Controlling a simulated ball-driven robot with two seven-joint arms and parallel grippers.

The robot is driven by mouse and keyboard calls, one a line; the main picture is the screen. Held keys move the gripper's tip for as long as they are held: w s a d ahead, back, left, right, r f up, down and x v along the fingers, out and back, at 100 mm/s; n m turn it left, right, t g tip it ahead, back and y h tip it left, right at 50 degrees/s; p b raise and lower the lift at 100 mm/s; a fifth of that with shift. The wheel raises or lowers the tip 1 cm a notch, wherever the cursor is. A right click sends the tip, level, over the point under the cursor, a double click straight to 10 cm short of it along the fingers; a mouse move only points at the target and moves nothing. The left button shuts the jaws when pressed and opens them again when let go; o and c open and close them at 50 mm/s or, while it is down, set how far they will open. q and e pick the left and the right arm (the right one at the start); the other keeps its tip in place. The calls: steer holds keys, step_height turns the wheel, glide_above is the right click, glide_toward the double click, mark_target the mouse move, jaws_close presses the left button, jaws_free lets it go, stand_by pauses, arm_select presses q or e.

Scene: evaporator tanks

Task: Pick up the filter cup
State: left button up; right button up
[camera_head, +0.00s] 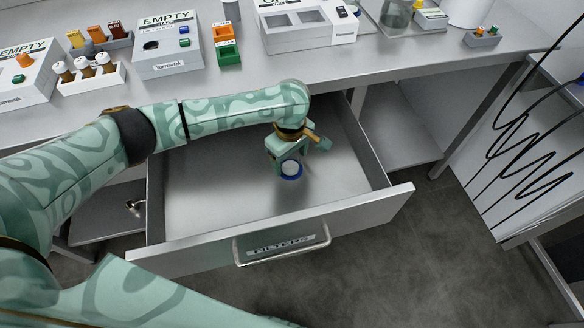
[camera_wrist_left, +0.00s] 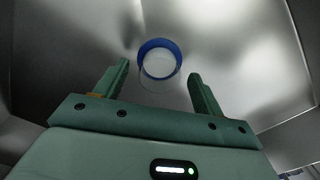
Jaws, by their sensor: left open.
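The filter cup (camera_head: 291,169) is small and round, with a blue rim and a pale inside. It stands on the floor of the open drawer (camera_head: 225,198), toward the right of its middle. My left gripper (camera_head: 286,160) reaches down into the drawer right at the cup. In the left wrist view the cup (camera_wrist_left: 159,62) lies beyond and between the two open fingers (camera_wrist_left: 160,75), with a gap to each side. Neither finger visibly touches it. My right gripper is not in view.
The drawer's front panel, labelled FILTERS, has a handle (camera_head: 282,247). The bench top (camera_head: 330,72) above carries two boxes marked EMPTY, a vial rack (camera_head: 92,76) and an orange-green bin (camera_head: 227,46). The drawer around the cup is bare.

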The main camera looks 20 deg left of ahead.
arm_select(q)
step_height(320, 180, down, 2)
steer(key=shift+f+b, duration=0.25)
steer(key=shift+b, duration=0.15)
steer(key=shift+r, duration=0.25)
steer(key=shift+c, duration=0.3)
steer(key=c, duration=1)
